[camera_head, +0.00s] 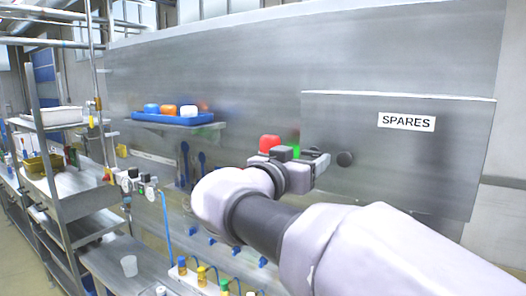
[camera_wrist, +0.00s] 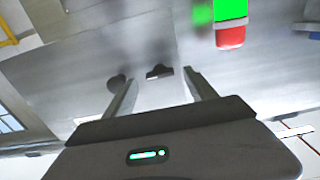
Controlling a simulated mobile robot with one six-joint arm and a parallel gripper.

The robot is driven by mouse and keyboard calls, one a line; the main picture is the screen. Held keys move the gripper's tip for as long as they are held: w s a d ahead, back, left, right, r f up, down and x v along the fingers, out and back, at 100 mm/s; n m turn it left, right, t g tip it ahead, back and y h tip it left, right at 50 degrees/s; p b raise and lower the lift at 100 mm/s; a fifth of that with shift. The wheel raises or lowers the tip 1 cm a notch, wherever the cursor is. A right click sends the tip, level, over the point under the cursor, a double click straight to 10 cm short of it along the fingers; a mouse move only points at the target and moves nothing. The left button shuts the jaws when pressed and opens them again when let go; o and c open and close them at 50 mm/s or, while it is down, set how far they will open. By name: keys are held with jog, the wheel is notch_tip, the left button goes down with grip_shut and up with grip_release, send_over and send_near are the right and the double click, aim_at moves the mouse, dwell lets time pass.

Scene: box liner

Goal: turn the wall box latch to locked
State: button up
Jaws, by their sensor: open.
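The wall box (camera_head: 400,150) is a grey metal box with a "SPARES" label, at the right in the head view. A dark round knob (camera_head: 344,158) sticks out of its front and seems to show in the wrist view (camera_wrist: 117,82) too. Beside it in the wrist view is a small dark bar-like piece (camera_wrist: 158,72), probably the latch; its exact turn is hard to tell. My gripper (camera_head: 322,165) is at the left part of the box front. In the wrist view my gripper (camera_wrist: 161,76) is open and empty, with the dark bar between its fingertips in the picture; contact is unclear.
A red patch (camera_head: 269,144) and a green patch (camera_head: 293,150) show just left of the box, also in the wrist view as red (camera_wrist: 230,37) and green (camera_wrist: 230,9). A shelf with a blue tray (camera_head: 172,118) is further left. A workbench (camera_head: 115,262) runs below.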

aim_at(313, 153)
jog(key=shift+x, duration=1.2)
jog(key=shift+s, duration=0.1)
jog(key=c, duration=1.4)
jog(key=shift+f+n, duration=0.1)
jog(key=shift+n, duration=0.2)
jog(key=n+b, duration=0.2)
jog(key=b, duration=0.1)
jog(key=shift+f+n, duration=0.1)
jog(key=shift+n, duration=0.2)
jog(key=n+b, duration=0.2)
jog(key=n, duration=0.3)
jog(key=shift+n, duration=0.3)
jog(key=n, duration=0.4)
jog(key=shift+b, duration=0.3)
jog(key=shift+r+n+p, duration=0.1)
jog(key=shift+n+p, duration=0.15)
jog(key=shift+n, duration=1)
jog(key=shift+r+n+p, duration=0.15)
jog(key=shift+n+p, duration=0.05)
jog(key=shift+n, duration=1.05)
